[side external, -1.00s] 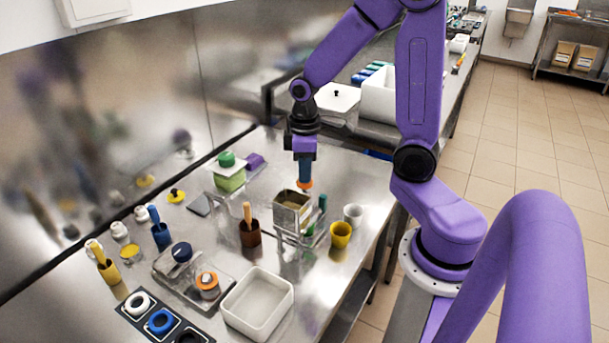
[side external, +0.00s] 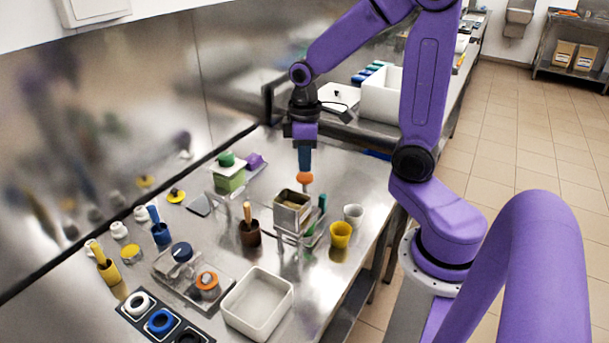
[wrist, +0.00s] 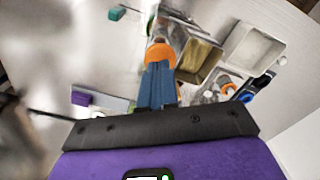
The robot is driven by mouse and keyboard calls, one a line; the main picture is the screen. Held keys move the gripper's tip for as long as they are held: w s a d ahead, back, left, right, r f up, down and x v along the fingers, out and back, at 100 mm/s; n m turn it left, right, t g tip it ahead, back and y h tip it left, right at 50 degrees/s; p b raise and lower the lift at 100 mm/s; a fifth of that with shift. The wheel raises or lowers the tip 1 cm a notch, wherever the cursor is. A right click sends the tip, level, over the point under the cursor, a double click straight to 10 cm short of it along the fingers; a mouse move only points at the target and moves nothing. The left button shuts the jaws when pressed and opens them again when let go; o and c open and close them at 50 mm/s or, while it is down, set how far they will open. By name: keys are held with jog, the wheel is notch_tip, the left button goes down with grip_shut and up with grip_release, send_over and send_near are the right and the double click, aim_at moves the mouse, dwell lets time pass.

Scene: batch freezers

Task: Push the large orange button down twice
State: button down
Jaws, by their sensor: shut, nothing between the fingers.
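The large orange button (side external: 305,178) is at the back of the steel table, behind a metal box. It also shows in the wrist view (wrist: 160,54), directly at the fingertips. My gripper (side external: 305,170) is shut and empty, with its blue fingers pointing down over the button. Its fingertips also show in the wrist view (wrist: 157,66). I cannot tell whether the tips touch the button or sit just above it. The button's lower part is partly hidden by the metal box in the side view.
An open metal box (side external: 292,212) stands just in front of the button. A yellow cup (side external: 340,234) and a brown pot (side external: 249,233) are nearby. A smaller orange-topped item (side external: 207,283) and a white tray (side external: 257,303) are nearer the camera. A green container (side external: 229,178) stands left.

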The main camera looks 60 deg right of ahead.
jog(key=shift+r, duration=0.15)
jog(key=shift+r, duration=2.4)
jog(key=shift+a, duration=0.1)
jog(key=s+a+f+n, duration=0.1)
jog(key=s+a+n, duration=0.2)
jog(key=s+a, duration=0.2)
jog(key=s+a+f+n, duration=0.1)
jog(key=s+a+n, duration=0.2)
jog(key=s, duration=0.9)
jog(key=a, duration=0.3)
jog(key=shift+f+n, duration=0.3)
jog(key=shift+f, duration=0.05)
